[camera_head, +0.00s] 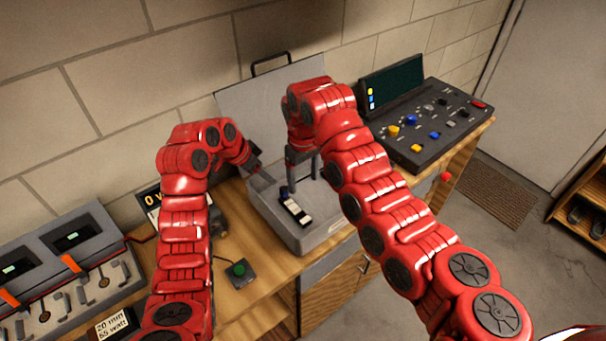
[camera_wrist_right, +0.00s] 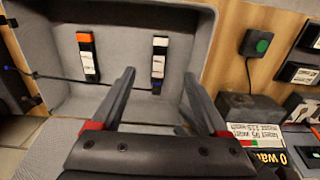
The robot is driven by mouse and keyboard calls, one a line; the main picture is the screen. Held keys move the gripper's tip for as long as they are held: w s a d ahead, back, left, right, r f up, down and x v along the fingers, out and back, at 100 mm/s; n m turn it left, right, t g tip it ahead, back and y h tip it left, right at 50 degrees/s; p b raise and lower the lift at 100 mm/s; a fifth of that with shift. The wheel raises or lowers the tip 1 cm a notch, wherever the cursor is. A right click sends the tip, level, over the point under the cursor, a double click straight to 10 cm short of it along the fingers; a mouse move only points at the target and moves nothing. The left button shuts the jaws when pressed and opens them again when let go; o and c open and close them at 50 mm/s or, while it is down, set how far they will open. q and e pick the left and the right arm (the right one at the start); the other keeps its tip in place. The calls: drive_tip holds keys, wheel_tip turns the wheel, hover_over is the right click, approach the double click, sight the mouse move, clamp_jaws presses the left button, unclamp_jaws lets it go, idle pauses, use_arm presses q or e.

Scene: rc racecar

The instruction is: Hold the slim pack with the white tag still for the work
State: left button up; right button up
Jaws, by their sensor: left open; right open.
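In the right wrist view a slim dark pack with a broad white tag (camera_wrist_right: 159,57) lies on the floor of a grey open case (camera_wrist_right: 122,22). A second slim dark pack with an orange end and a pale strip (camera_wrist_right: 89,60) lies to its left. In the head view a white-tagged pack (camera_head: 296,209) shows in the case (camera_head: 312,238). My right gripper (camera_head: 302,176) is open above the case.
A green button box (camera_head: 239,271) sits on the bench in front. A control panel (camera_head: 432,122) stands at right, a charger-like unit (camera_head: 62,262) at left. The case's lid (camera_head: 255,100) stands raised behind.

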sight(303, 217)
wheel_tip(303, 217, down, 16)
drive_tip(key=shift+f, duration=0.15)
idle(0.3)
